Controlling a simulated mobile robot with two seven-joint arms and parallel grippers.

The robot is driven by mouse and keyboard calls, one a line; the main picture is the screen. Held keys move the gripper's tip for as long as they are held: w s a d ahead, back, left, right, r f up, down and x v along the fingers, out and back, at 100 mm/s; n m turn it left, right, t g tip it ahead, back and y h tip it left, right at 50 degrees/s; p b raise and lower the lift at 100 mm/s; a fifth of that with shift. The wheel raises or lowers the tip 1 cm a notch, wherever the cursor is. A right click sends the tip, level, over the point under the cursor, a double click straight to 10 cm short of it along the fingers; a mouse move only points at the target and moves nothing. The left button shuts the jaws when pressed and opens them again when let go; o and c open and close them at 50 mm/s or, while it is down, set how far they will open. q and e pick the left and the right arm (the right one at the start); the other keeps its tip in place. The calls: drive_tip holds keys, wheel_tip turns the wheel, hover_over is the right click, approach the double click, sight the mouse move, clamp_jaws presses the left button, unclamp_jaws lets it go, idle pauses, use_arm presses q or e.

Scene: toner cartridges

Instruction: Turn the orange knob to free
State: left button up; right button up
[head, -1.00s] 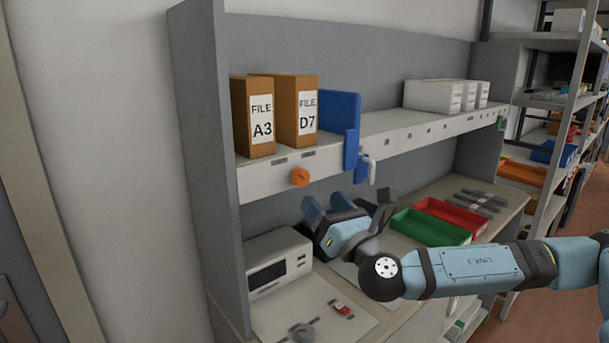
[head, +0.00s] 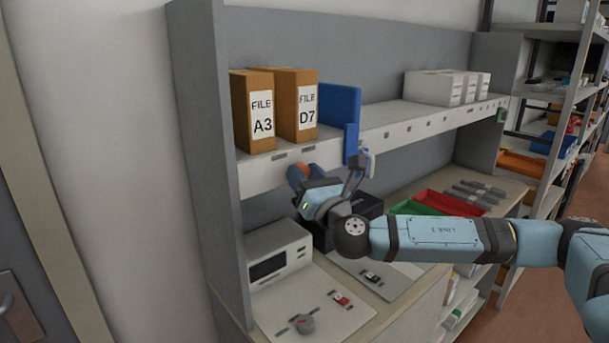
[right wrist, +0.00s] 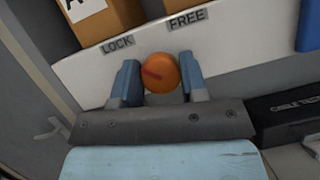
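The orange knob (right wrist: 160,73) sits on the white front edge of the shelf, below and between the LOCK label (right wrist: 117,45) and the FREE label (right wrist: 188,19). Its red mark points left, toward the LOCK side. In the head view the knob (head: 298,169) is partly hidden by a finger. My right gripper (right wrist: 160,82) has one blue finger on each side of the knob, spread apart. I cannot tell whether either finger touches it. The right gripper (head: 327,178) also shows in the head view, just under the shelf edge. My left gripper is not in view.
Two file boxes (head: 295,105) and a blue panel (head: 340,108) stand on the shelf above. A black box (right wrist: 285,115) lies behind the gripper. A white device (head: 278,255), a red tray (head: 450,202) and a green tray (head: 405,208) are on the desk below.

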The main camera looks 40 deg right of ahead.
drive_tip(key=shift+m+h, duration=0.4)
drive_tip(key=shift+m, duration=0.1)
drive_tip(key=shift+m+g+h+p, duration=0.65)
drive_tip(key=shift+m+g+p, duration=0.5)
drive_tip(key=shift+m, duration=2.2)
drive_tip(key=shift+m+g+h+p, duration=0.8)
drive_tip(key=shift+m+p, duration=0.5)
drive_tip(key=shift+m, duration=2)
drive_tip(key=shift+m+g+h+p, duration=0.55)
drive_tip(key=shift+m+g+p, duration=0.65)
drive_tip(key=shift+m, duration=2.15)
drive_tip(key=o, duration=0.9)
